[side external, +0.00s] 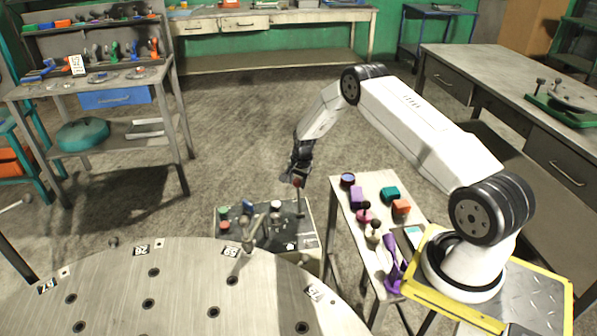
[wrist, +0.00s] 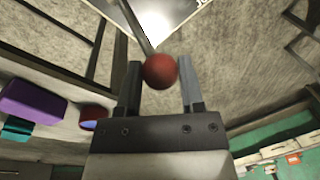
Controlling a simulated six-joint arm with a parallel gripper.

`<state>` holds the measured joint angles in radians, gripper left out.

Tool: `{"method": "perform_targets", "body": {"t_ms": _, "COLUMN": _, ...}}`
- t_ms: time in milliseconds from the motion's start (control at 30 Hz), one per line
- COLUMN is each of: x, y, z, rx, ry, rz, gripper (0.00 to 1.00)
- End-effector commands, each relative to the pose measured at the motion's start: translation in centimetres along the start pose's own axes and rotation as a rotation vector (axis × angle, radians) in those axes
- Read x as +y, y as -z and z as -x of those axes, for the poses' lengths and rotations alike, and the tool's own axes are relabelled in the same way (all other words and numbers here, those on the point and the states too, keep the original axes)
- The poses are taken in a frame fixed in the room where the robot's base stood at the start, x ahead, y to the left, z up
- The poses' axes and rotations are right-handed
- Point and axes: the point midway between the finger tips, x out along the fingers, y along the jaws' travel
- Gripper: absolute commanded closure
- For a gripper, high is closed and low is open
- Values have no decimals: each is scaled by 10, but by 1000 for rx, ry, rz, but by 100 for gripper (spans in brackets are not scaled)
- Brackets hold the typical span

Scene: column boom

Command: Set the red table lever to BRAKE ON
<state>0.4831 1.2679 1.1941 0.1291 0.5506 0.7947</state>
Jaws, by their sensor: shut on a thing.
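The red table lever has a round red knob (wrist: 160,71) on a thin grey rod (wrist: 136,27). In the wrist view the knob sits between the two fingers of my gripper (wrist: 161,88), which is shut on it. In the side view my gripper (side external: 297,181) is at the top of the lever rod (side external: 300,205), which stands nearly upright from a grey control box (side external: 308,238). No BRAKE ON marking is readable in either view.
Other knobs and a grey metal fitting (side external: 250,228) stand on the box left of the lever. A round metal table (side external: 180,295) with numbered labels is in front. A narrow side table (side external: 350,215) with coloured objects is to the right.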

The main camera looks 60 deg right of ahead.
Motion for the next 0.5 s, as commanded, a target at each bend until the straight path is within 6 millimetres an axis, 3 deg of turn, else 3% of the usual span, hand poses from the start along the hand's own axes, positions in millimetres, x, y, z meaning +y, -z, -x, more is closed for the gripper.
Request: {"method": "perform_targets", "body": {"t_ms": 500, "x": 10, "y": -6, "z": 5, "rx": 163, "ry": 103, "rz": 18, "gripper": 100}}
